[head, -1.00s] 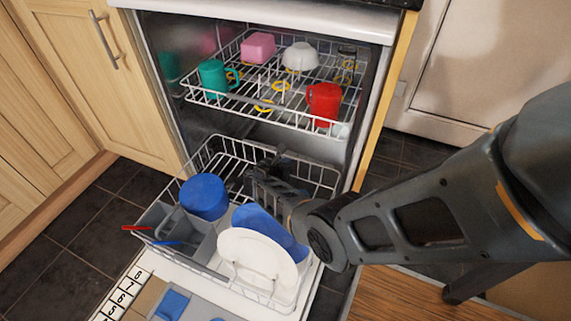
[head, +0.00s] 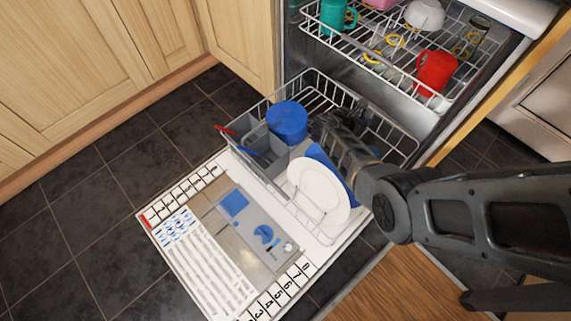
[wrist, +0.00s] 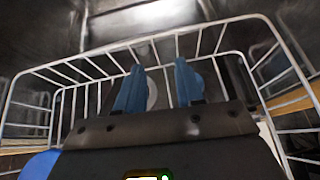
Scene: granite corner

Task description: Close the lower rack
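The lower rack (head: 394,139) of the dishwasher is a white wire basket, pulled out over the lowered door (head: 207,254). It holds a blue bowl (head: 287,121), a white plate (head: 318,193), a blue plate partly hidden behind it, and a grey cutlery basket (head: 262,150) with red and blue cutlery. My gripper (head: 335,122) is down inside the rack, beside the blue bowl. In the wrist view its two blue fingers (wrist: 160,90) stand apart with nothing seen held between them, facing the rack's wire end wall (wrist: 95,68). Contact with the wires cannot be told.
The upper rack (head: 385,67) is above, holding a red mug (head: 436,70), a teal mug (head: 338,16) and a white bowl (head: 425,14). Wooden cabinets (head: 90,60) stand at left. Dark floor tiles (head: 95,210) are clear beside the door.

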